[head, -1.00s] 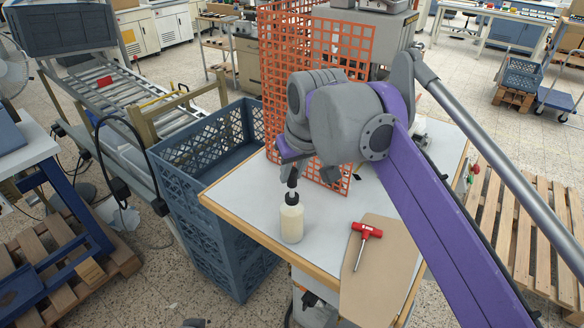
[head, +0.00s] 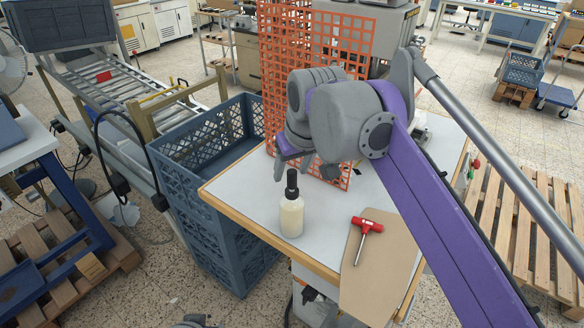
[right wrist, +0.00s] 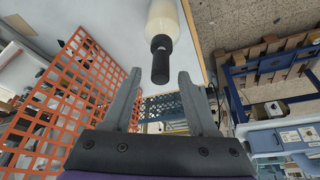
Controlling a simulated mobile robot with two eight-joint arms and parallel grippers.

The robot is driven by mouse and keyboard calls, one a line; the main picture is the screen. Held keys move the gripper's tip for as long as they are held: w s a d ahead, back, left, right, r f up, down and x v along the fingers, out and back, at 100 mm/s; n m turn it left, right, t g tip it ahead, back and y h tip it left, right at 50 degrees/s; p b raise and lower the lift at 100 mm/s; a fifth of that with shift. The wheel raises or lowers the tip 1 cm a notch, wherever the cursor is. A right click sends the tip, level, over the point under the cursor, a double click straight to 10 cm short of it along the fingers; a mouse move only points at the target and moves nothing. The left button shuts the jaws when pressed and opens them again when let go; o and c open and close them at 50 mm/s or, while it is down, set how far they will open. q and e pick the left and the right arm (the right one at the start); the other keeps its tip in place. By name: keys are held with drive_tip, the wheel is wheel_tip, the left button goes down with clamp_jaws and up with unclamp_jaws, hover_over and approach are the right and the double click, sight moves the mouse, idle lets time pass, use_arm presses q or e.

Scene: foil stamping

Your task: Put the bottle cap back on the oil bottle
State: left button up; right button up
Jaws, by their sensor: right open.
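The oil bottle (head: 291,218), pale and cream-coloured, stands upright near the left edge of the table. The black bottle cap (head: 292,184) sits upright on its neck, with no gap that I can see. My right gripper (head: 294,171) is open and empty just behind and above the cap. In the right wrist view the cap (right wrist: 161,58) lies just beyond the spread fingertips (right wrist: 160,76), apart from both fingers, with the bottle (right wrist: 166,20) behind it. Whether the cap is screwed tight cannot be told.
A red-handled tool (head: 366,228) lies on a brown board (head: 385,265) right of the bottle. An orange grid panel (head: 330,50) stands behind my right gripper. A blue-grey crate (head: 200,185) stands left of the table (head: 240,207). Tabletop around the bottle is clear.

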drive_tip(key=p+v, duration=0.1)
drive_tip(key=v, duration=1)
drive_tip(key=shift+f, duration=0.1)
